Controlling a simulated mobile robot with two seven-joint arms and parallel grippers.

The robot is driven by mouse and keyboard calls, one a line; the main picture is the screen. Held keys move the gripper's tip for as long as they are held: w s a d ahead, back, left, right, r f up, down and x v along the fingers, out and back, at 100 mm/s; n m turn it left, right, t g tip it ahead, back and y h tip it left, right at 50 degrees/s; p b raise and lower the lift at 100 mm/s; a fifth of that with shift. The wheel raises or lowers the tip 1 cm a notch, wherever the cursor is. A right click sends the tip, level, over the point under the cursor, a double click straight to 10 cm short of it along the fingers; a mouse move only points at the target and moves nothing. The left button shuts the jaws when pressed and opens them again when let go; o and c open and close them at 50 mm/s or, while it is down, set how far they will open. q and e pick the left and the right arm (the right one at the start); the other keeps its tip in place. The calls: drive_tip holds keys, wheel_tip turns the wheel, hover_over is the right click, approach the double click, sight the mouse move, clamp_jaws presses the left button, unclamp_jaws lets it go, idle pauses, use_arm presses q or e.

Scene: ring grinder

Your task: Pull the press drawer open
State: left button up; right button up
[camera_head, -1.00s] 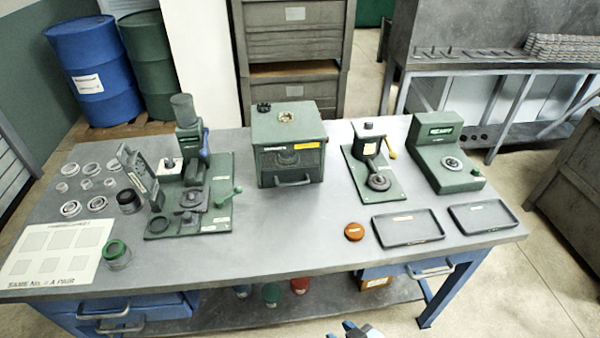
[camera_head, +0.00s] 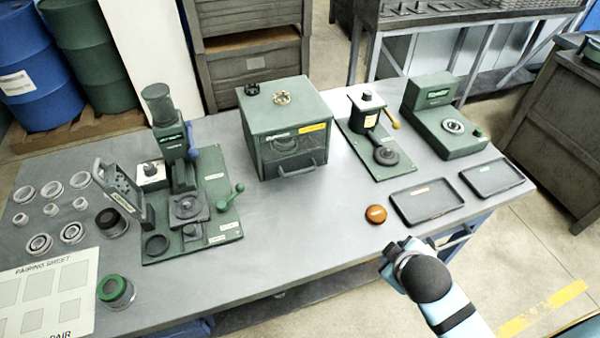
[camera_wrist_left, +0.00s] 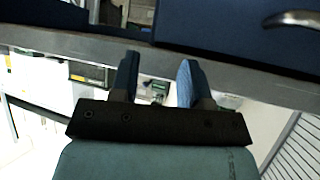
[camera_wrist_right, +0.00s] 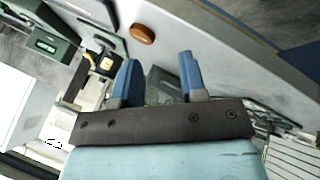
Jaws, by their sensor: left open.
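A blue drawer (camera_wrist_left: 220,20) with a metal handle (camera_wrist_left: 292,19) shows under the bench edge in the left wrist view. My left gripper (camera_wrist_left: 157,78) is open and empty, apart from that handle; it is outside the head view. A drawer handle (camera_head: 457,240) also shows under the bench's right front edge in the head view, partly hidden by my right arm. No label shows which drawer is the press drawer. The green press (camera_head: 185,190) stands on the bench's left half. My right gripper (camera_head: 392,262) is at the bench's front right; its fingers (camera_wrist_right: 160,75) are apart and empty.
On the grey bench (camera_head: 290,225) stand a green box with a front handle (camera_head: 287,130), a small lever device (camera_head: 372,135), a green gauge unit (camera_head: 445,120), two dark trays (camera_head: 425,202) and an orange puck (camera_head: 376,214). Rings and a pairing sheet (camera_head: 45,295) lie left. The front middle is clear.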

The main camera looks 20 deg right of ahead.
drive_tip(key=w+d+r+n+t+h, duration=0.1)
drive_tip(key=w+r+n+t, duration=0.3)
drive_tip(key=w+n+t, duration=0.45)
drive_tip(key=w+d+r+n+t+h, duration=0.1)
drive_tip(key=w+r+n+t, duration=0.35)
drive_tip(key=n, duration=0.75)
drive_tip(key=w+a+f+n+y, duration=0.3)
drive_tip(key=w+a+n+y, duration=0.35)
drive_tip(key=n, duration=0.85)
drive_tip(key=n+g+y, duration=0.5)
drive_tip(key=n, duration=1.1)
approach(300, 172)
drive_tip(key=s+d, duration=0.1)
drive_tip(key=s+d+r, duration=0.1)
drive_tip(key=shift+s+r, duration=0.25)
drive_tip(key=shift+s, duration=0.15)
drive_tip(key=shift+w+f+n+g, duration=0.15)
drive_tip(key=shift+f+n+g, duration=0.1)
drive_tip(key=shift+f+g, duration=0.05)
drive_tip(key=shift+w+a+f, duration=0.1)
drive_tip(key=shift+w+f, duration=0.05)
drive_tip(key=shift+w, duration=0.15)
drive_tip(key=x, duration=1.3)
drive_tip(key=shift+s+a, duration=0.1)
drive_tip(key=shift+a, duration=0.05)
clamp_jaws()
